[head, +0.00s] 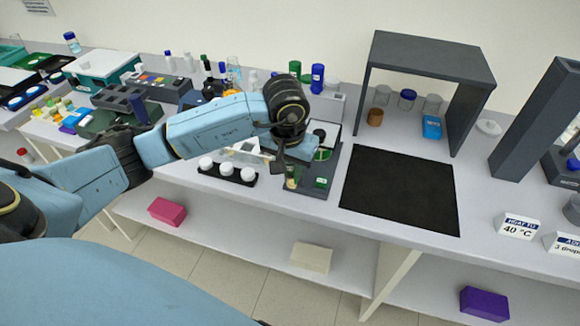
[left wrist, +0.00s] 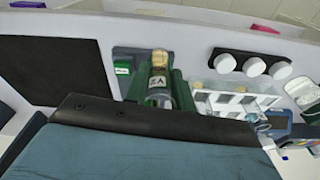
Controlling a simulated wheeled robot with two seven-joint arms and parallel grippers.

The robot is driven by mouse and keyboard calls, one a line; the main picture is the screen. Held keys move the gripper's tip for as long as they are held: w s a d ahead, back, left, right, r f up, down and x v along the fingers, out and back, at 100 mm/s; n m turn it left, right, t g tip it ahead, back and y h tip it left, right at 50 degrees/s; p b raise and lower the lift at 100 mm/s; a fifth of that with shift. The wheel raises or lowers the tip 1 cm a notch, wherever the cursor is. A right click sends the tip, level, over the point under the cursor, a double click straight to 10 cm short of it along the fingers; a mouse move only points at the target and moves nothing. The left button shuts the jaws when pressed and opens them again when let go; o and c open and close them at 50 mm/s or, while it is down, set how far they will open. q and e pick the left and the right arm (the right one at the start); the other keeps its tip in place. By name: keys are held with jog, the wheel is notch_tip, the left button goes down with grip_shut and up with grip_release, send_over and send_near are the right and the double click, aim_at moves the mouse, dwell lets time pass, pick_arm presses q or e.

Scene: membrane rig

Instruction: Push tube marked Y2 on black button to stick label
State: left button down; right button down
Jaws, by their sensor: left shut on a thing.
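My left gripper (head: 284,168) is shut on a small clear tube (head: 291,178) with a yellowish cap or end. In the left wrist view the tube (left wrist: 158,82) carries a pale label whose marking appears upside down and looks like Y2. Dark green pieces flank it on both sides. The tube is over a dark grey device base (head: 305,192) with a small green marked patch (head: 321,182), which also shows in the left wrist view (left wrist: 123,68). I cannot make out the black button or whether the tube touches it. My right gripper is not in view.
A black mat (head: 400,190) lies right of the device, below a grey shelf stand (head: 425,55). A black rack with several white caps (head: 227,172) stands to the left. Bottles and racks crowd the back left. A HEAT TO 40 °C sign (head: 517,226) stands at right.

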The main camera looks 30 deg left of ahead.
pick_arm(q)
jog(key=shift+r, duration=0.1)
jog(key=shift+s+d+r+p, duration=0.15)
jog(key=shift+s+r+p, duration=0.6)
jog(key=shift+r, duration=0.25)
jog(key=s+r, duration=0.1)
jog(key=s+r+p, duration=0.1)
jog(key=r, duration=0.1)
jog(key=shift+s+d+p, duration=0.2)
jog(key=shift+d+p, duration=0.1)
jog(key=shift+f, duration=0.1)
